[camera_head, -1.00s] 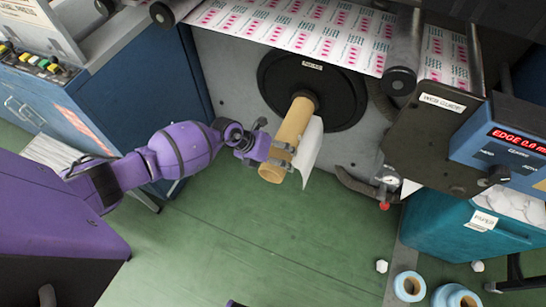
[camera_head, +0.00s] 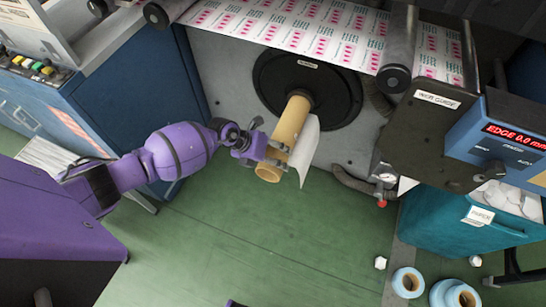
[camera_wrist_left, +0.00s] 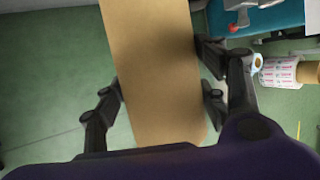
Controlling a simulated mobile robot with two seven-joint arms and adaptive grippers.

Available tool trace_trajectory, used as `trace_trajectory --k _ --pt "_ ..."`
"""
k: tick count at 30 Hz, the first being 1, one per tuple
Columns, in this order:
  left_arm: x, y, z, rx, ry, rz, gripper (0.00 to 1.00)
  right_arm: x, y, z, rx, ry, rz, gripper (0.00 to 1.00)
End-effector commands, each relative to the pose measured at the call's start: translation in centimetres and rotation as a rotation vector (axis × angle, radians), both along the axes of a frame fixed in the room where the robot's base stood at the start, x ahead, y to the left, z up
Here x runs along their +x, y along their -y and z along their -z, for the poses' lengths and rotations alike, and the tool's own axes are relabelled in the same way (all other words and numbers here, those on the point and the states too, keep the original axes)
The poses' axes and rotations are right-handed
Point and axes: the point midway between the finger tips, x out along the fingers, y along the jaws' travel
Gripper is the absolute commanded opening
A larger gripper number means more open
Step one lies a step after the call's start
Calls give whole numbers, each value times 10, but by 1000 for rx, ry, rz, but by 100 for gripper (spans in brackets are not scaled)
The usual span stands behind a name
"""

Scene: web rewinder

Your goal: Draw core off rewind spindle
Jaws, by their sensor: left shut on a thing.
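The core (camera_head: 288,125) is a tan cardboard tube. It sticks out toward me from the round black plate (camera_head: 342,88) on the grey machine face, tilted down and left in the head view. The spindle itself is hidden inside the core. My left gripper (camera_head: 275,151) is shut on the core near its free end, with fingers on both sides. In the left wrist view the core (camera_wrist_left: 155,65) runs between the two dark fingers. A white sheet (camera_head: 307,150) hangs along the core's right side. My right gripper does not show.
The printed web (camera_head: 290,28) and rollers cross above the plate. A web guide box (camera_head: 430,125) and teal bin (camera_head: 450,225) stand at the right. A blue cabinet (camera_head: 135,90) stands at the left. Blue rolls (camera_head: 408,283) lie at the lower right. The green floor below the core is clear.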

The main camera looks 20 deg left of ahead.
Motion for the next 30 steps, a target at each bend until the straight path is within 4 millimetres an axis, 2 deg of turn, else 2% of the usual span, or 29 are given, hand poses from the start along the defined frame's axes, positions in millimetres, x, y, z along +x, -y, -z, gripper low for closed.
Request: trace_trajectory --k 15,30 --pt "1 0 -4 -1 2 -1 24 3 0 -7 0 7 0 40" --pt "-48 -1 -7 -1 2 -1 24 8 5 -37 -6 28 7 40"
